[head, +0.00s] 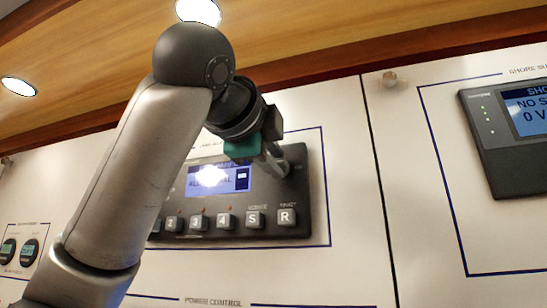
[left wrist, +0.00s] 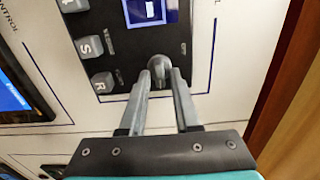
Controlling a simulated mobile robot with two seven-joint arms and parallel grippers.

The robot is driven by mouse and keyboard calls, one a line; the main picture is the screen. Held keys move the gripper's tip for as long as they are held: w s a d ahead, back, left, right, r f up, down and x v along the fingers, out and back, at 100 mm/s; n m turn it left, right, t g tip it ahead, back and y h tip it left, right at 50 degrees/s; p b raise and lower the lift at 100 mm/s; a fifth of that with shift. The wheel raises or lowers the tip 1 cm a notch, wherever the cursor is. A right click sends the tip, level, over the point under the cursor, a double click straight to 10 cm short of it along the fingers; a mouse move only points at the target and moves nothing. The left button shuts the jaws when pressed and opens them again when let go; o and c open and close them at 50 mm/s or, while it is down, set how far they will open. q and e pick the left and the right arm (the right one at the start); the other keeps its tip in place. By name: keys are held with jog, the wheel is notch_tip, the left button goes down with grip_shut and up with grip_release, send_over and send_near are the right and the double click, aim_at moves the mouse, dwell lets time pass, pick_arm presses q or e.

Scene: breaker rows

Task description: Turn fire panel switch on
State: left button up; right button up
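The fire panel (head: 205,237) is a dark grey unit on the white wall, with a lit blue screen and a row of grey square buttons. Its switch (left wrist: 158,68) is a grey rounded knob near the panel's end, beside the screen. My left gripper (head: 284,168) reaches the panel's upper right part in the head view and covers most of the switch there. My right gripper is not in view.
Another panel (head: 497,152) with a blue display is on the wall at the right. A wooden ledge (head: 320,75) runs above the white wall.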

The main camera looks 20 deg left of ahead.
pick_arm(q)
jog(key=shift+o, duration=0.9)
jog(key=s+b, duration=0.6)
jog(key=s, duration=0.9)
jog(key=shift+s+a, duration=0.15)
jog(key=shift+a, duration=0.1)
